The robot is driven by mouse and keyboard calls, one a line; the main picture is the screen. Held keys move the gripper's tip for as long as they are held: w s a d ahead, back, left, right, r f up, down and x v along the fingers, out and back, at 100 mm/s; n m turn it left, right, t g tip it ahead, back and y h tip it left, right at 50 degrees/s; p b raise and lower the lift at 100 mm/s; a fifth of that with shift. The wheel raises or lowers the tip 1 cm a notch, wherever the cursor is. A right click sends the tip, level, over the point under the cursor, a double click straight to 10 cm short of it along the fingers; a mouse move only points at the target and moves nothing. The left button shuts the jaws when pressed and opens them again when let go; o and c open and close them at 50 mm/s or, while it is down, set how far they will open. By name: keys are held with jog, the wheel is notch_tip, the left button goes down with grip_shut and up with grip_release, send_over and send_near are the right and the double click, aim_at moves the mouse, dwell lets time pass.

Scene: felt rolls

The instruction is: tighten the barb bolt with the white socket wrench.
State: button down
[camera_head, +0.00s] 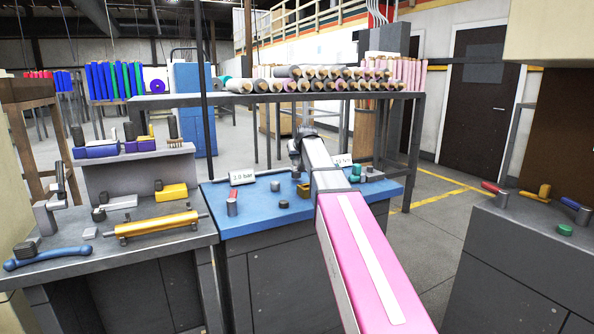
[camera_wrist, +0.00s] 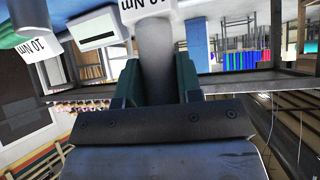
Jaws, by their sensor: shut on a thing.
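My gripper (camera_wrist: 157,78) is shut, its two dark green fingers on either side of a grey cylindrical handle (camera_wrist: 157,50). The handle's far end runs out of the top of the wrist view, where a white "10 Nm" label shows upside down. I cannot tell whether this is the white socket wrench. In the head view my gripper (camera_head: 296,150) is small and dark, above the back of the blue worktable (camera_head: 262,218); what it holds is not clear there. I cannot make out the barb bolt in either view.
On the blue table are a "2.0 bar" sign (camera_head: 243,178), a red-topped tool in a cup (camera_head: 232,205), a yellowish block (camera_head: 303,190) and a dark puck (camera_head: 283,204). Teal parts (camera_head: 356,172) stand right of my arm. A grey bench (camera_head: 160,246) adjoins at left; felt rolls (camera_head: 330,85) lie behind.

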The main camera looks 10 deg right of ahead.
jog(key=shift+r, duration=3.6)
